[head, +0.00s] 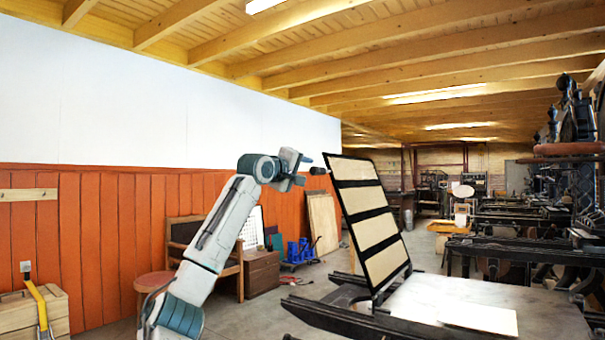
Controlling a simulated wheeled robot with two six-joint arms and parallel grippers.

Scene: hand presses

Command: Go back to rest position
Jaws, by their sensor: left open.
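My left arm rises from the bottom left, white with teal joints, and bends at the wrist. My left gripper (318,171) is dark and small at its end, close to the upper left edge of a raised press frame (371,219). From this angle I cannot tell whether it touches the frame. The gripper is open. The frame has black bars across pale panels and stands tilted up over the press bed. My right gripper is not in view.
The hand press bed (480,290) fills the lower right, with a pale sheet (479,319) on it. A wooden chest (262,274), blue items (300,251) and a wooden crate (20,312) stand on the floor. Dark presses (570,190) line the right. Open floor lies between.

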